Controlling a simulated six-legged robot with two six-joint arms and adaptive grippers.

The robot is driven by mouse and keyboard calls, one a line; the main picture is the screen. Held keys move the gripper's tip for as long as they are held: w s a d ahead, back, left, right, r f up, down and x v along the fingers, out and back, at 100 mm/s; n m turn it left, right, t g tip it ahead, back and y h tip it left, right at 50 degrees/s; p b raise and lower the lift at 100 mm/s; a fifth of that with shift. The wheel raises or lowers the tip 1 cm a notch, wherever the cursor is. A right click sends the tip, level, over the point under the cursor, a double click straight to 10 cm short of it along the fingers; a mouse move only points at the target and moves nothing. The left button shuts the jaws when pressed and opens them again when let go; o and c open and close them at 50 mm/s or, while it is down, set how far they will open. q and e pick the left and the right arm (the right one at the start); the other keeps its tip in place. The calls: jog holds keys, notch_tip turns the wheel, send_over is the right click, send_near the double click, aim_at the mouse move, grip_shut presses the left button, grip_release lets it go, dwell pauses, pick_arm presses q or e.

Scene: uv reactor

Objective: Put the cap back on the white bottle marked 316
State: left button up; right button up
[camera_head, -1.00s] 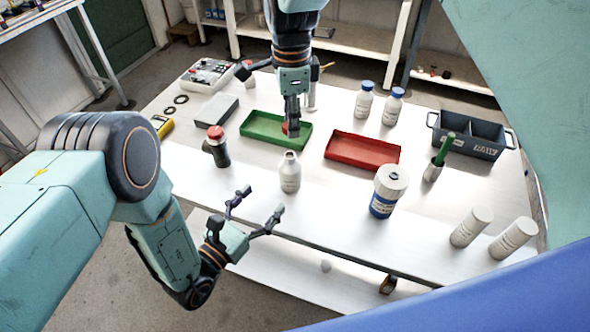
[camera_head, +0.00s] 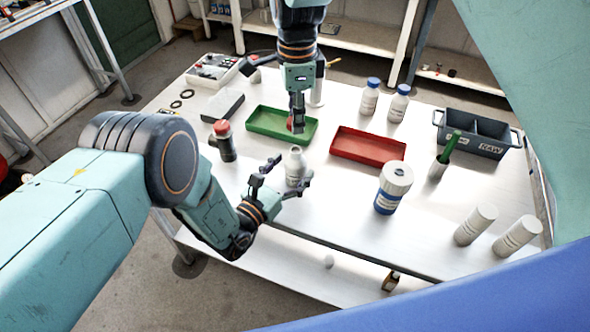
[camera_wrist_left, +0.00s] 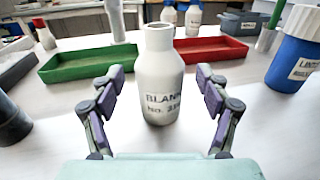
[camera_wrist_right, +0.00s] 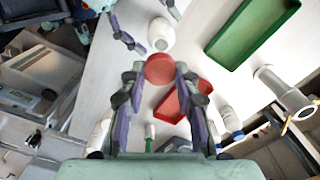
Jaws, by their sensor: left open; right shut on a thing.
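The white bottle (camera_head: 295,165) stands upright and uncapped on the table, in front of the green tray. In the left wrist view the bottle (camera_wrist_left: 160,75) carries a label reading "BLANK" and a number starting "31"; its last digit is unclear. My left gripper (camera_head: 288,176) is open, with its fingers on either side of the bottle and visible gaps to it. My right gripper (camera_head: 297,124) points down above the green tray, behind the bottle. It is shut on a red cap (camera_wrist_right: 160,69), which shows between its fingertips in the right wrist view. The cap is apart from the bottle.
The green tray (camera_head: 251,128) and red tray (camera_head: 368,158) lie behind the bottle. A dark red-topped container (camera_head: 224,146) stands left. A blue-and-white jar (camera_head: 393,188) and two white cylinders (camera_head: 497,227) stand right. Blue-capped bottles (camera_head: 369,100) and a dark crate (camera_head: 475,138) are farther back.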

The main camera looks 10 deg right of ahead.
pick_arm(q)
jog(key=shift+w+d+r, duration=0.1)
jog(key=shift+w+d, duration=0.3)
jog(key=shift+d, duration=0.15)
jog(key=shift+w+d+f, duration=0.25)
jog(key=shift+w, duration=0.2)
jog(key=shift+s+a+r, duration=0.15)
jog(key=shift+s+r, duration=0.1)
jog(key=shift+s, duration=0.05)
jog(key=c, duration=0.4)
jog(key=shift+w+f, duration=0.2)
jog(key=c, duration=0.5)
jog(key=shift+s+r, duration=0.1)
jog(key=shift+s, duration=0.05)
jog(key=c, duration=0.6)
grip_shut()
